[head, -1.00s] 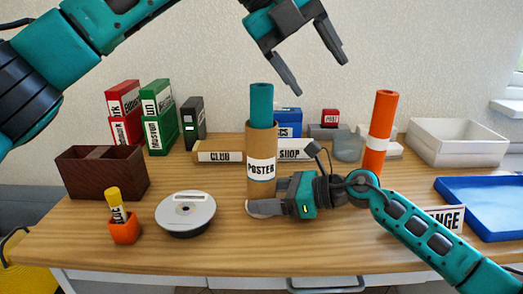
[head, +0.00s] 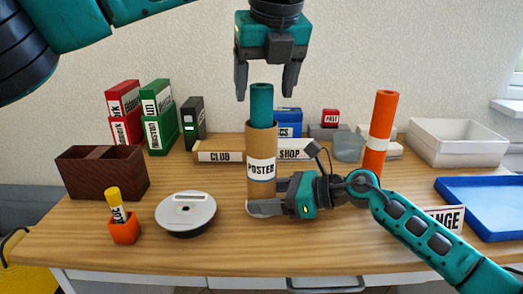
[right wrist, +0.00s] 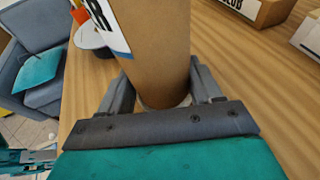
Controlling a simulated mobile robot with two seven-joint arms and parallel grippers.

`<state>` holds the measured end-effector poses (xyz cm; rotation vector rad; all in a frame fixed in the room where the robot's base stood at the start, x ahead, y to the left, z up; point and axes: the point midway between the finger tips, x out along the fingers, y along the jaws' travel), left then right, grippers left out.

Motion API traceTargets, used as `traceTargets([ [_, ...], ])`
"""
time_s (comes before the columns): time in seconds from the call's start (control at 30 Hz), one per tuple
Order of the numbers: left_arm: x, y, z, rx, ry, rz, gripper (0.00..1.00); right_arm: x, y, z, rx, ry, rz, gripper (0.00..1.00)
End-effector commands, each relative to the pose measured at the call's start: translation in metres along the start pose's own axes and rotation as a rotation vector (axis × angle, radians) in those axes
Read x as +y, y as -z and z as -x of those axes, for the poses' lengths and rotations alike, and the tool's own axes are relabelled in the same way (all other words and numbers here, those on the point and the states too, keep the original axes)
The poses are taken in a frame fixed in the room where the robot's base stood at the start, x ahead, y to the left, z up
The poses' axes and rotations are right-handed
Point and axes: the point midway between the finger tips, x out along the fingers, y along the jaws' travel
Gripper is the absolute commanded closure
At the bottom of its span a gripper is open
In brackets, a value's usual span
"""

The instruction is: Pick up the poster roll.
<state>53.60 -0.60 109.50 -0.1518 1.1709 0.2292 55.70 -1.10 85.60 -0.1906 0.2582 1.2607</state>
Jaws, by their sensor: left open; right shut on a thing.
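A brown cardboard tube labelled POSTER (head: 261,140) stands upright on the wooden table. A teal roll (head: 261,104) stands inside it, its upper part sticking out of the top. My right gripper (head: 268,195) is shut on the lower part of the tube; in the right wrist view its fingers (right wrist: 160,95) lie on both sides of the tube (right wrist: 152,45). My left gripper (head: 266,92) is open and points down, with its fingertips on either side of the teal roll's top and a little above or level with it. It holds nothing.
An orange roll (head: 380,130) stands upright at the right. A white disc device (head: 186,212), an orange cup (head: 124,230) with a yellow-capped stick and a brown box (head: 103,175) are at the left. A blue tray (head: 488,205) and a white bin (head: 458,142) are at the right.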

Motion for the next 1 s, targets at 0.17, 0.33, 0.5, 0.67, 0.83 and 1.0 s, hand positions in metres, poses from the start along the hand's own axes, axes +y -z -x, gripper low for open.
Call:
traceTargets([
  [0.17,0.0,-0.002,-0.017,0.001,-0.001,0.0,0.29,0.0,0.001,0.0,0.001,-0.001,0.0,0.53],
  [0.33,0.0,-0.004,-0.043,0.003,-0.001,0.0,0.29,0.0,0.0,0.0,0.001,-0.001,0.0,0.53],
  [0.5,-0.001,-0.005,-0.051,-0.001,0.002,0.001,0.29,0.0,0.0,0.0,0.001,-0.001,0.0,0.53],
  [0.67,-0.001,-0.005,-0.051,-0.001,0.001,0.0,0.32,0.0,0.001,0.0,0.001,-0.001,-0.001,0.53],
  [0.83,-0.001,-0.005,-0.051,0.0,0.001,0.0,0.48,0.0,0.001,0.0,0.001,-0.001,0.0,0.53],
  [1.0,-0.001,-0.004,-0.051,0.0,0.001,0.0,0.64,0.0,0.001,0.0,0.001,-0.001,-0.001,0.53],
])
